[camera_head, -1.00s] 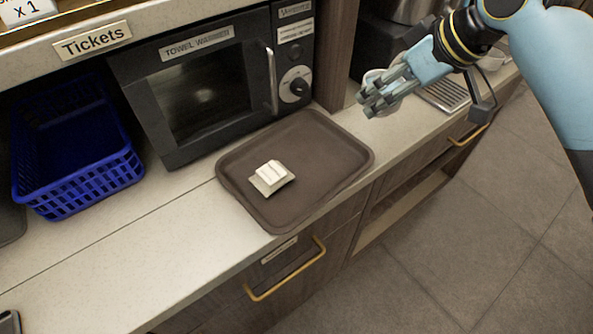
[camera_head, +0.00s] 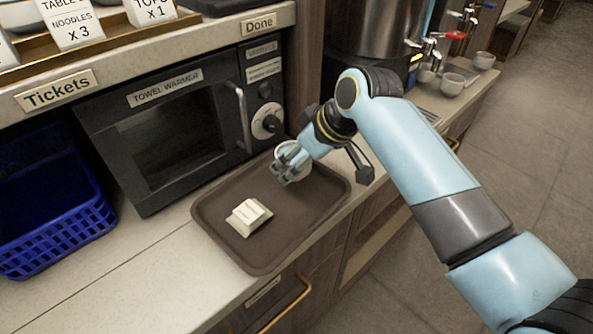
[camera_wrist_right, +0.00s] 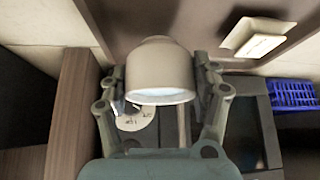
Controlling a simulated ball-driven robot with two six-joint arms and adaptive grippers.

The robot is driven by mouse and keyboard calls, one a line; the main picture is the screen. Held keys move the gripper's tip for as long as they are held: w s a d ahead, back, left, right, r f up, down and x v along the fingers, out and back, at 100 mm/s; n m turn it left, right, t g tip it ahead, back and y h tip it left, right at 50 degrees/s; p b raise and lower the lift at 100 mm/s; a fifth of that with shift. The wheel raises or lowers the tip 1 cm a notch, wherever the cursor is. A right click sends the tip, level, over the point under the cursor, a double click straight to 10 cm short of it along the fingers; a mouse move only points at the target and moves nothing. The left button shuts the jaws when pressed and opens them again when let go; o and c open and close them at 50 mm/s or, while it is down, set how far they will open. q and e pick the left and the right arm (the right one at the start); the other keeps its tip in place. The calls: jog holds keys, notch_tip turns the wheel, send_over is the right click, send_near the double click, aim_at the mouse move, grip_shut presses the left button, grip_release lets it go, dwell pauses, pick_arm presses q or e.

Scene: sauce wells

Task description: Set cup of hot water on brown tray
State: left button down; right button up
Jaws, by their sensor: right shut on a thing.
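My right gripper (camera_head: 284,172) is shut on a pale cup (camera_head: 294,155) over the far right part of the brown tray (camera_head: 222,254). In the right wrist view the cup (camera_wrist_right: 160,68) sits between the two fingers, with a pale bluish surface inside its rim. I cannot tell whether the cup's base touches the tray. A small white folded towel on a little dish (camera_head: 249,216) lies on the tray, left of and nearer than the cup. My left gripper is not in view.
A black towel warmer (camera_head: 166,135) stands behind the tray. A blue basket (camera_head: 50,215) is at the left. More cups (camera_head: 452,84) stand by the taps at the back right. The near left counter (camera_head: 130,275) is clear.

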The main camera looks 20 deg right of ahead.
jog(key=shift+f, duration=1.85)
jog(key=shift+s+f, duration=0.1)
jog(key=o, duration=1.4)
jog(key=shift+c, duration=0.2)
jog(key=v, duration=1.2)
